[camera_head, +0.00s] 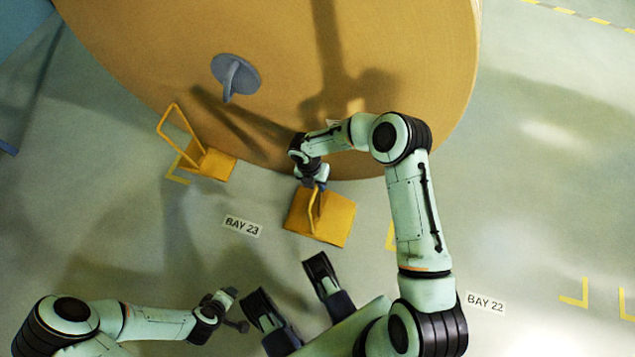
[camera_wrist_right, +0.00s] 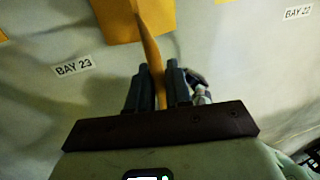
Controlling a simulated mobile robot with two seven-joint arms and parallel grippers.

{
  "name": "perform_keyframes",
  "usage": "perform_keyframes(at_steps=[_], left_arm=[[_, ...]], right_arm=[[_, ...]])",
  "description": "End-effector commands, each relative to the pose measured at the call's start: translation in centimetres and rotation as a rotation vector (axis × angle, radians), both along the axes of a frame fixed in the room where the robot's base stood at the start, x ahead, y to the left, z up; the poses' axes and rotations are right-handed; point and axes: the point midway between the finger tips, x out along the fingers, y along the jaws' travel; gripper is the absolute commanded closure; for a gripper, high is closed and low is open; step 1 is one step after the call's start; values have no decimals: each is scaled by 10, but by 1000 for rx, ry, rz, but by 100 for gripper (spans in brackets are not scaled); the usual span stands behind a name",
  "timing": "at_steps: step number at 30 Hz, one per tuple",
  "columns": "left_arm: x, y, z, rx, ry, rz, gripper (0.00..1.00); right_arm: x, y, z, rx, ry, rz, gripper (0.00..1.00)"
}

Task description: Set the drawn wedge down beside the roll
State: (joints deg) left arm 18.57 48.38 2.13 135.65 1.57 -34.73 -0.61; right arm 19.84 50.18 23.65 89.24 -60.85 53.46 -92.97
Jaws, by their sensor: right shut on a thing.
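The drawn wedge (camera_head: 335,222) is a yellow block with an upright yellow loop handle, just in front of the big brown kraft roll (camera_head: 400,60). My right gripper (camera_head: 315,186) is shut on its handle, which shows between the fingers in the right wrist view (camera_wrist_right: 152,55). I cannot tell whether the wedge touches the floor. A second yellow wedge (camera_head: 212,164), with a loop handle, stands at the roll's lower left edge. My left gripper (camera_head: 238,308) is open and empty, low in the head view, away from both wedges.
A grey plug (camera_head: 235,75) sits on the roll's face. Floor labels read BAY 23 (camera_head: 242,226) and BAY 22 (camera_head: 486,304). Yellow corner marks (camera_head: 574,294) lie on the floor. The floor right of the roll is clear.

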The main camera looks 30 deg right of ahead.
Motion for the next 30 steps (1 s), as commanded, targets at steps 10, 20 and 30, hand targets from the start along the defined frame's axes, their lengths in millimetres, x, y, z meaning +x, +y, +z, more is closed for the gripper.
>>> perform_keyframes(at_steps=[10, 20, 30], left_arm=[[0, 0, -4, 0, 1, 0, 50], [0, 0, -6, 0, 1, 0, 50], [-3, 0, -7, -1, 11, 0, 50]], right_arm=[[1, -1, -7, 0, -4, 0, 100], [0, -2, -11, -2, -1, -1, 51], [-1, -1, -10, 1, 2, 0, 51]])
